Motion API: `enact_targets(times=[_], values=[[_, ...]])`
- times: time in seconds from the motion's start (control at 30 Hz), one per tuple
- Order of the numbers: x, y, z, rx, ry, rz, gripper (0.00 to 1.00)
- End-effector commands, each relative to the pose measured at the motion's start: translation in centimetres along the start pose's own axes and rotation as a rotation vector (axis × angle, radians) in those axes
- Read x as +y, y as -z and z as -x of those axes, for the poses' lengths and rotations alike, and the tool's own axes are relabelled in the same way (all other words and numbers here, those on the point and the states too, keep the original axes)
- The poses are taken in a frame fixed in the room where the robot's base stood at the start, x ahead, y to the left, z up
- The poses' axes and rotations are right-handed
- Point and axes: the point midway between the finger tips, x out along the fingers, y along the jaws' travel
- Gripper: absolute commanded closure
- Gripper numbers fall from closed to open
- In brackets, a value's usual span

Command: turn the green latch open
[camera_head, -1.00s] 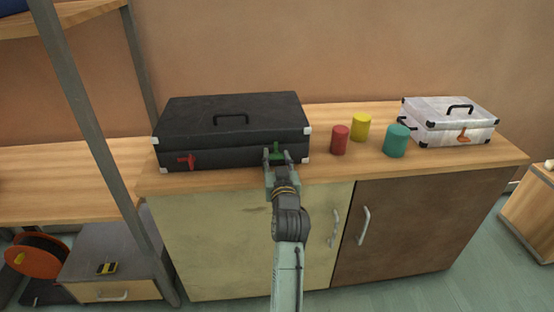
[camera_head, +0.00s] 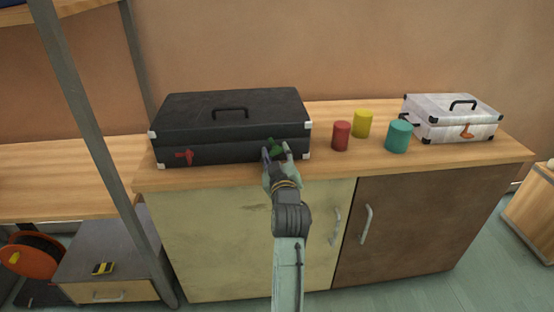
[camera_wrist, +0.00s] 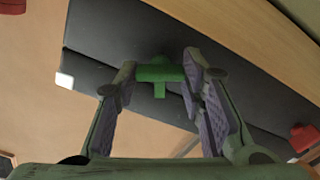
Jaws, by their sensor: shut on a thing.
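The green latch (camera_head: 273,149) is on the front face of the black case (camera_head: 220,150), near its right end. My gripper (camera_head: 277,153) is at the latch and shut on it, rolled so that one finger sits higher than the other. In the wrist view the green latch (camera_wrist: 160,74) shows as a bar with a short stem, set between the two fingers, and the case runs at a slant behind it. The latch's far side is hidden.
The case also has a red latch (camera_head: 184,157) at its left. Right of the case stand red (camera_head: 341,137), yellow (camera_head: 362,123) and teal (camera_head: 398,136) cylinders, then a white case (camera_head: 450,119) with an orange latch (camera_head: 467,132). A metal shelf post (camera_head: 95,140) stands left.

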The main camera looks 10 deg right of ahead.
Motion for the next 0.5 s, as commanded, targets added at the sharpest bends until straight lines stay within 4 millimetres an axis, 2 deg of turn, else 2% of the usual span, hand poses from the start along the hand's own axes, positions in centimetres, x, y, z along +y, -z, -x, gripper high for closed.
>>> enact_targets(times=[0.5], values=[[-0.2,-0.29,0.0,0.001,-0.001,0.493,0.91]])
